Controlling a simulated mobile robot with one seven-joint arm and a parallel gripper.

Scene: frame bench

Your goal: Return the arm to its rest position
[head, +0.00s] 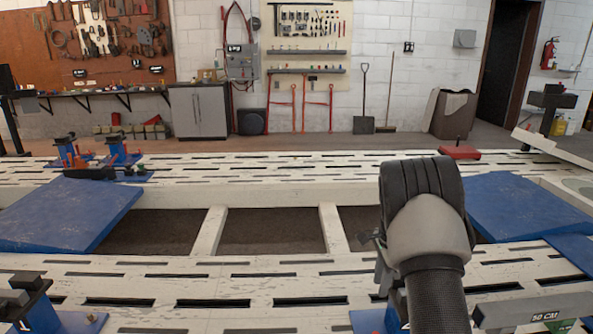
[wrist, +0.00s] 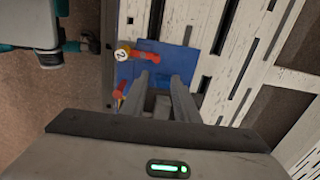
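My arm (head: 428,225) reaches up from the lower right of the head view, with its dark wrist joint in front of the white frame bench (head: 230,290). My gripper is mostly hidden behind the arm there. In the wrist view my gripper (wrist: 163,80) points down, its two grey fingers apart with nothing visibly held between the tips.
Blue ramps lie at left (head: 65,215) and right (head: 525,210). Blue and red clamps (head: 95,155) stand on the far rail; another clamp (head: 35,300) is at front left. A grey beam (head: 535,310) lies at front right. Open gaps show between the crossbars (head: 210,232).

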